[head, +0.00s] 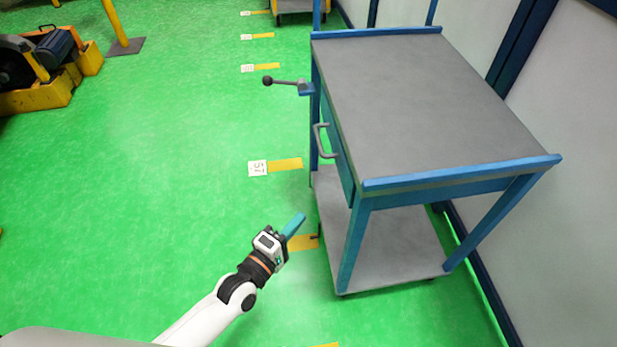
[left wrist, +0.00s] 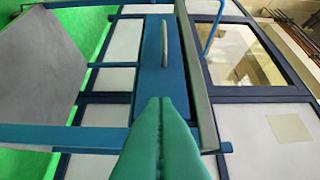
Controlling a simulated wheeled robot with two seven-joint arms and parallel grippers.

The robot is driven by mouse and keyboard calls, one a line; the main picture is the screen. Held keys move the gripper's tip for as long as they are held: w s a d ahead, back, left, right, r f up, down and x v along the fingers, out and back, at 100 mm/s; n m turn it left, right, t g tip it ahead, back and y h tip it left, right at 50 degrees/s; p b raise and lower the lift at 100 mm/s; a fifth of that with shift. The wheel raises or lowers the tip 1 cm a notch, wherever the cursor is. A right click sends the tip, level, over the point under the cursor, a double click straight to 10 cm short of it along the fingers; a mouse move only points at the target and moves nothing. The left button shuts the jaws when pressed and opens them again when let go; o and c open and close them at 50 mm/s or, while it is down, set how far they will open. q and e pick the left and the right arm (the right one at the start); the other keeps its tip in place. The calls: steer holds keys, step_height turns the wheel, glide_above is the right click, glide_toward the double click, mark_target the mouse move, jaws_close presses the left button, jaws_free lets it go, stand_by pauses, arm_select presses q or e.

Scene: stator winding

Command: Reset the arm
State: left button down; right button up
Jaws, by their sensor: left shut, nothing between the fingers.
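My left gripper (head: 294,225) is at the lower middle of the head view, with its arm coming in from the bottom left. Its teal fingers are closed together and hold nothing. It is above the green floor, left of and apart from the blue and grey cart (head: 430,95). The closed fingers also show in the left wrist view (left wrist: 160,125), pointing toward the cart's blue drawer front (left wrist: 152,80) and its handle (left wrist: 165,42). My right gripper is in neither view.
The cart has a bare grey top, a lower shelf (head: 395,255), a side handle (head: 322,141) and a black-knobbed lever (head: 268,81). A white wall (head: 570,150) stands on the right. Yellow equipment (head: 45,90) is at the upper left. The green floor (head: 150,190) between is clear.

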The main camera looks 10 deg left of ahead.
arm_select(q)
steer(key=s+a+f+m+g+y+p, duration=0.1)
steer(key=s+a+f+m+g+y, duration=0.15)
steer(key=f, duration=0.55)
steer(key=s+a+f+m+g+y+p, duration=0.1)
steer(key=s+a+f+m+g, duration=0.2)
steer(key=f, duration=0.5)
steer(key=s+a+f+m+g+y+p, duration=0.1)
steer(key=s+a+f+y, duration=0.2)
steer(key=f, duration=0.4)
steer(key=s+a+f+m+g, duration=0.2)
steer(key=s+f, duration=0.2)
steer(key=s, duration=0.5)
steer(key=s+a+f+m+g+y+p, duration=0.1)
steer(key=s+f, duration=0.4)
steer(key=s, duration=0.5)
steer(key=s+a+f+m+g+y+p, duration=0.1)
steer(key=s+a+f+m+g, duration=0.3)
steer(key=s, duration=0.5)
steer(key=shift+s+f+m+g, duration=0.25)
steer(key=shift+f+m+g, duration=0.3)
steer(key=shift+f+g, duration=0.1)
